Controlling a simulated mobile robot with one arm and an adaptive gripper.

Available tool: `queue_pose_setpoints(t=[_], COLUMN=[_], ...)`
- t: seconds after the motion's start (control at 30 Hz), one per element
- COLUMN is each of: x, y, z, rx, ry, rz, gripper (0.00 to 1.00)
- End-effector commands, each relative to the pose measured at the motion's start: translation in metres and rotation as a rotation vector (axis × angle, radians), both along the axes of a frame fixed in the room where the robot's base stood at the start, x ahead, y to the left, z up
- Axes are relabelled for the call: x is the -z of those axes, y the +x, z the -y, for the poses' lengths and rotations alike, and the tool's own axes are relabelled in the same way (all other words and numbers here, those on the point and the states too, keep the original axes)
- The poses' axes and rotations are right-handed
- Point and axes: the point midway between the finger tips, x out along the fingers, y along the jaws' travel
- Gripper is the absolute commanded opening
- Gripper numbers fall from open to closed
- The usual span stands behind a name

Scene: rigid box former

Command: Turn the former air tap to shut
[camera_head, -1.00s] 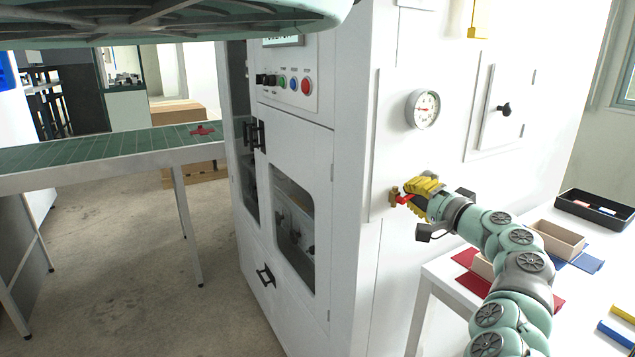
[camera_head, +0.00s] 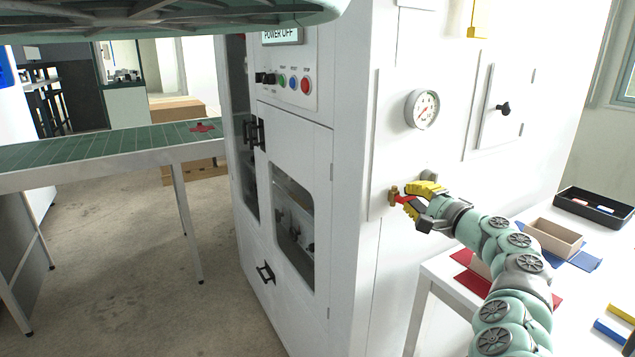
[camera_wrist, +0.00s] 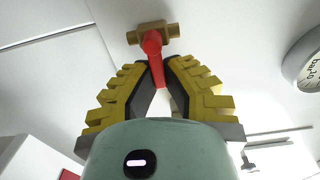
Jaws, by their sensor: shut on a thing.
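The air tap has a brass body (camera_head: 394,196) on the white side panel of the former, below the round gauge (camera_head: 422,109). Its red handle (camera_head: 405,200) points out to the right and slightly down, towards my gripper. My gripper (camera_head: 414,200) has yellow fingers closed on the handle. In the wrist view the brass body (camera_wrist: 153,33) lies crosswise at the top, and the red handle (camera_wrist: 155,62) runs down from it between the fingertips (camera_wrist: 158,74). The handle's far end is partly hidden between the fingers. The display (camera_head: 282,34) reads "POWER OFF".
A white table (camera_head: 430,277) at the right holds red and blue flat pieces, an open tan box (camera_head: 555,238) and a black tray (camera_head: 595,207). A small hatch with a black knob (camera_head: 503,108) is right of the gauge. A green conveyor (camera_head: 95,150) is at the left.

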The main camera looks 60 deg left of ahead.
Motion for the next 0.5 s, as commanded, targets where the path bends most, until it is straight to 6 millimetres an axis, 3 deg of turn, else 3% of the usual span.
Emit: queue_pose_setpoints(t=[0.1, 0.13, 0.37, 0.5], x=[0.0013, 0.0013, 0.0008, 0.0006], y=[-0.0004, -0.0004, -0.0003, -0.0002], z=[-0.0001, -0.0002, -0.0001, -0.0001], rx=[-0.001, -0.001, -0.001, -0.001], ry=[-0.003, -0.003, -0.002, -0.001], rz=[-0.001, -0.001, 0.0, 0.0], gripper=[0.0, 0.14, 0.38, 0.4])
